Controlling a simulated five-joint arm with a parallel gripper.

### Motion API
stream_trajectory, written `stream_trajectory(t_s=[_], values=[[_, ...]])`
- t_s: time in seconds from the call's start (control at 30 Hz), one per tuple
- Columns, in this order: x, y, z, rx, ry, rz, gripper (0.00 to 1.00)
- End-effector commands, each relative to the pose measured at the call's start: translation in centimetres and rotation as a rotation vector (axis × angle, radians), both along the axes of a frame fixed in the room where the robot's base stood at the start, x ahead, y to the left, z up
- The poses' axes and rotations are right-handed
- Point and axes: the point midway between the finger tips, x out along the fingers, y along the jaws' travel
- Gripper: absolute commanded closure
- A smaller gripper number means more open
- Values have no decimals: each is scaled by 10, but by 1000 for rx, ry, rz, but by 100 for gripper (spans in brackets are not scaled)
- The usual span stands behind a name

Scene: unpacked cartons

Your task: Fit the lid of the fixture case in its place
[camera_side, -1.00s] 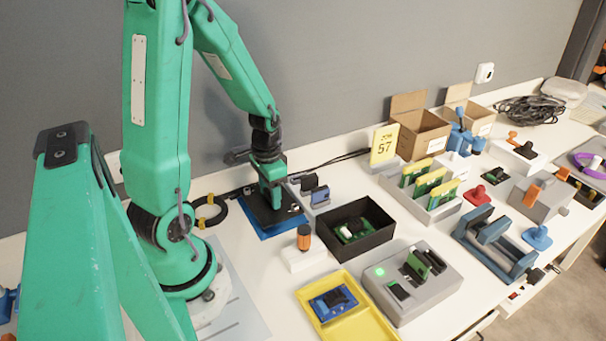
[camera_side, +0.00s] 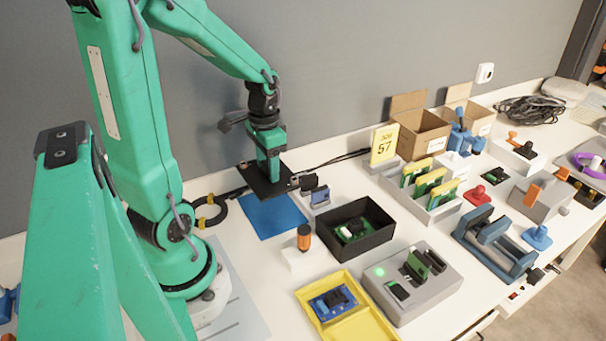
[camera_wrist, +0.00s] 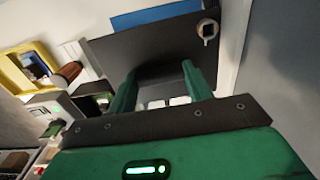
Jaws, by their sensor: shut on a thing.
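My gripper (camera_side: 269,178) is shut on a flat black plate, the lid (camera_side: 250,181). The lid is held about level, raised above a blue mat (camera_side: 273,218). In the wrist view, the two green fingers (camera_wrist: 160,86) grip the lid (camera_wrist: 120,50) near its middle, and a small round light-rimmed feature shows at one corner. The fixture case (camera_side: 377,245) is an open black box to the right and nearer the side camera. A green board (camera_side: 352,231) with a pale part lies inside it. My gripper and the lid are well apart from the case.
Small clips (camera_side: 315,192) stand right of the lid. A yellow tray (camera_side: 345,315), a grey unit with a green light (camera_side: 415,290) and a card rack (camera_side: 425,192) surround the case.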

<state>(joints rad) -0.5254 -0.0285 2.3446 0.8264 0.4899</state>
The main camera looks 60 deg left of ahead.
Motion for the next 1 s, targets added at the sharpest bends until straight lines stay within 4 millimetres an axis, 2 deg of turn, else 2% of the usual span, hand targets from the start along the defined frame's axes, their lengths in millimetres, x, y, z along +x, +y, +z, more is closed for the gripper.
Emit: stream_trajectory(t_s=[0.57, 0.77, 1.0], values=[[6, -3, 1, 1, -2, -48, 75], [25, -16, 3, 1, -1, -222, 75], [62, -49, 8, 1, -1, -593, 75]])
